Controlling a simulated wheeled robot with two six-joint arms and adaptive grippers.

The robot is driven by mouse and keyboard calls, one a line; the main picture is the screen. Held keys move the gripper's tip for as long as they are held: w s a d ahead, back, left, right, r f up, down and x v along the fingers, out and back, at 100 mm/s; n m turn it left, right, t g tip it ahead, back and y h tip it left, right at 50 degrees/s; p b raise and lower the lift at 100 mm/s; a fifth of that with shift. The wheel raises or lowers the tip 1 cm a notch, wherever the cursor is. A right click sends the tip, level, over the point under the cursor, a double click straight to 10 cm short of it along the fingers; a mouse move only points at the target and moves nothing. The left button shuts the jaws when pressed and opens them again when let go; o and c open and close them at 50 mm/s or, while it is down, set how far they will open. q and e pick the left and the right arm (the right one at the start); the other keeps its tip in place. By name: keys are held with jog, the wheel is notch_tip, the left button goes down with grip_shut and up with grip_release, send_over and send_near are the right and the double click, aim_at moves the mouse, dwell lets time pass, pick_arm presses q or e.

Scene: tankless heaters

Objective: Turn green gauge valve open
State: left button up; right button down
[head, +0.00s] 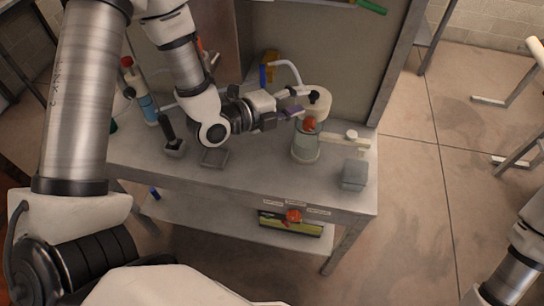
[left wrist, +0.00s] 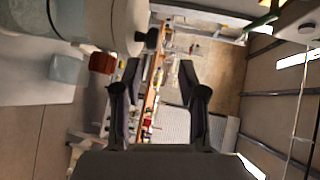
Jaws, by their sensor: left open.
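A green handle (head: 371,6) shows at the top edge of the head view, on a pipe by the upright panel; most of its fitting is cut off. A green and yellow piece (left wrist: 262,20) shows at the top right of the left wrist view; I cannot tell whether it is the same part. No gauge face is readable. My left gripper (head: 288,103) is open and empty above the bench, beside a pale green canister (head: 306,147) with a red knob. Its two fingers (left wrist: 159,66) stand apart in the left wrist view. My right gripper is out of view.
The grey bench (head: 262,186) holds a small grey box (head: 354,174), a dark-handled tool (head: 172,139) and a blue-and-white bottle (head: 148,106). A cream cap with a black knob (head: 315,97) sits close to the left fingers. Open floor lies right of the bench.

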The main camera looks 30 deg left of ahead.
pick_arm(q)
jog(key=s+f+n+g+y, duration=0.2)
jog(key=s+f, duration=0.4)
jog(key=f, duration=0.7)
jog(key=shift+a+f+n+g+b, duration=0.2)
jog(key=shift+f+n+g+b, duration=0.15)
jog(key=shift+n+g, duration=0.65)
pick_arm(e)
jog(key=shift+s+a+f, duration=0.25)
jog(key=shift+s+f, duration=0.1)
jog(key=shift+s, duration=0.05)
pick_arm(q)
jog(key=shift+c, duration=0.3)
